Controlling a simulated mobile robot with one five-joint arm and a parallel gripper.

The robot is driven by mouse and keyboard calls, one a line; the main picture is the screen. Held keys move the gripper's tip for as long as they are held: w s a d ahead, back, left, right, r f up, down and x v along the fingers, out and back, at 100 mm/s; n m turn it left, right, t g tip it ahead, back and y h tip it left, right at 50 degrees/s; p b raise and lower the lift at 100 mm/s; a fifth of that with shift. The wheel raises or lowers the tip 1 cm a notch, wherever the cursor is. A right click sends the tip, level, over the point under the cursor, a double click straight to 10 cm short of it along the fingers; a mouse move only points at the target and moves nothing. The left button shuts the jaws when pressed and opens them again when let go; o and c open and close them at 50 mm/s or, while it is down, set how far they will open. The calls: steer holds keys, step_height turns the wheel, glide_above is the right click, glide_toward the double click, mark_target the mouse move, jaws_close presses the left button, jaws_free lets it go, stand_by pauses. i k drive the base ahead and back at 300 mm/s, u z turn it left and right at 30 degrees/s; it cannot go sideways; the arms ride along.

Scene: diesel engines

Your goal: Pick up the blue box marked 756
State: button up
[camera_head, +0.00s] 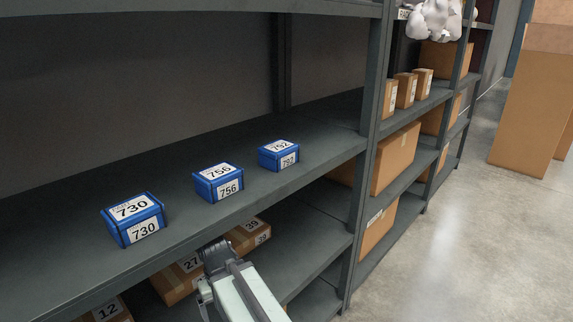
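The blue box marked 756 (207,187) sits upright on the grey shelf (320,140), between two like boxes. White labels with its number show on its top and front. A blue box marked 730 (122,228) stands to its left, and a blue box marked 792 (268,160) stands to its right, both apart from it. My gripper (212,250) is in front of the shelf edge, lower in the picture than box 756 and not touching it. Its fingers are not clear enough to tell open from shut.
Brown boxes, among them one marked 39 (262,239) and one with 27 (170,290), lie on the lower shelf behind my arm. A shelf upright (368,110) stands right of box 792. More cartons (397,160) fill the rack beyond.

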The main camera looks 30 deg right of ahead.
mark_target(216, 183)
steer(key=u, duration=3.1)
steer(key=k, duration=1.75)
steer(key=z, duration=0.4)
steer(key=i, duration=1.05)
steer(key=u, duration=0.1)
